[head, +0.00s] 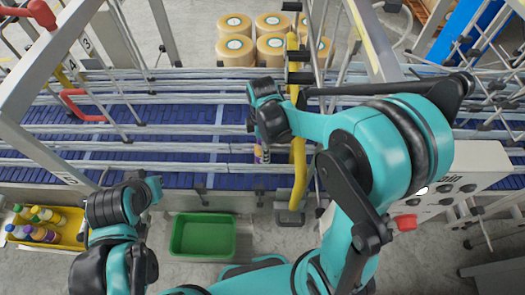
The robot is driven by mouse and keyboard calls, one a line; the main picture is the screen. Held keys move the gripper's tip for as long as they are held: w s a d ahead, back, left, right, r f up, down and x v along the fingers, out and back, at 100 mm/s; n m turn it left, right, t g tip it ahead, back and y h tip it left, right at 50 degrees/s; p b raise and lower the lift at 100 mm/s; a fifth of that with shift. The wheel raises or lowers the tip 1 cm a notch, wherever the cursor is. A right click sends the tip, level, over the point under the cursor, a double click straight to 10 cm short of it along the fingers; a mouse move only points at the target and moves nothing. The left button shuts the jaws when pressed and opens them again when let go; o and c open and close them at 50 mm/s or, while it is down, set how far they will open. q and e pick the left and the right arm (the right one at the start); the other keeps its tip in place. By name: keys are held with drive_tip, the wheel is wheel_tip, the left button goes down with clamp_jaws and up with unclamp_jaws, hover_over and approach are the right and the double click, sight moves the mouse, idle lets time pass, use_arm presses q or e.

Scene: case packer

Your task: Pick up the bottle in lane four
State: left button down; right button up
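A small bottle (261,154), with purple and orange showing, stands on the blue conveyor (190,152) near its front side, between guide rails. My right gripper (262,112) is over the conveyor, directly behind and above the bottle in the picture, and its wrist hides part of that area. I cannot tell whether its fingers touch the bottle or how far they are apart. My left gripper (150,188) is low at the front left, near the conveyor's front edge, with no object visible in it. Its finger opening is unclear.
A yellow bin (70,238) with several bottles stands at the left. An empty green bin (203,257) is at the front. A yellow post (298,165) rises just right of the bottle. Metal rails run along the conveyor. A control box (470,190) stands at the right.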

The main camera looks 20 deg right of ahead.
drive_tip(key=shift+f, duration=0.5)
drive_tip(key=shift+s+a, duration=0.1)
drive_tip(key=shift+a, duration=0.05)
drive_tip(key=c, duration=1.5)
drive_tip(key=shift+r, duration=0.1)
